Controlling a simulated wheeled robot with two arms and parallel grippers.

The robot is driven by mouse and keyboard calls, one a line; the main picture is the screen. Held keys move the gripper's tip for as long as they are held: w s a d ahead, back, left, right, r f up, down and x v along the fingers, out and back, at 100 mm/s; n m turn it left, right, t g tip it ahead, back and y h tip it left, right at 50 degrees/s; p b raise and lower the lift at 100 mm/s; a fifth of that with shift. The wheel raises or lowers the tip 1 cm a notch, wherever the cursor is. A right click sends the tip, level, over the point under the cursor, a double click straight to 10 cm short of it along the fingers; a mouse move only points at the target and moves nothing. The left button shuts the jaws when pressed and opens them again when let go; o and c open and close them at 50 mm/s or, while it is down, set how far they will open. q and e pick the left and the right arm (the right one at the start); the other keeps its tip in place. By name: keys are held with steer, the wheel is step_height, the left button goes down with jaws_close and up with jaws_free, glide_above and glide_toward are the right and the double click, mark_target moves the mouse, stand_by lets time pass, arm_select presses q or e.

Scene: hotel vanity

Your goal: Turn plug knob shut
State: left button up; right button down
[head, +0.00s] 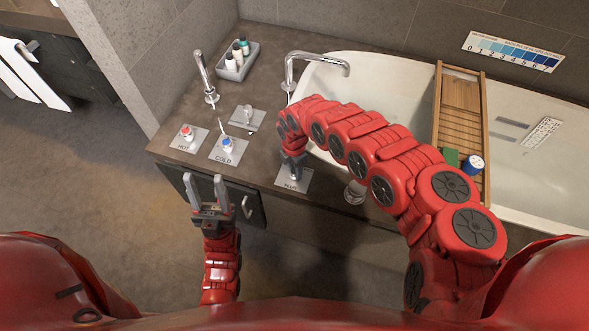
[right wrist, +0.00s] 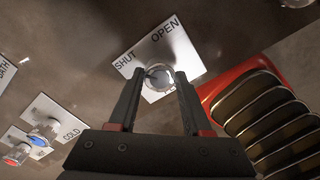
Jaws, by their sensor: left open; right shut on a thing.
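The plug knob (right wrist: 158,77) is a round, clear-looking knob on a pale plate marked SHUT and OPEN (right wrist: 176,48) in the right wrist view. In the head view the plate lettered PLUG (head: 291,185) lies on the brown deck, its knob hidden by my right gripper. My right gripper (head: 293,168) points down there; in the right wrist view its fingers (right wrist: 158,82) are shut on the knob, one on each side. I cannot tell which label the knob points to. My left gripper (head: 204,179) is open and empty, in front of the deck's edge.
Hot (head: 187,132) and cold (head: 227,145) knobs sit on plates to the left. Two taps, a lever plate (head: 244,118) and a bottle tray (head: 238,63) stand behind. The white bathtub (head: 390,78) with a wooden caddy (head: 440,100) is at the right.

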mark_target(294, 171)
steer(key=shift+n, duration=0.3)
steer(key=shift+c, duration=1.7)
jaws_free()
step_height(294, 171, up, 17)
steer(key=p, duration=0.3)
steer(key=shift+r, duration=0.2)
steer(key=shift+a, duration=0.1)
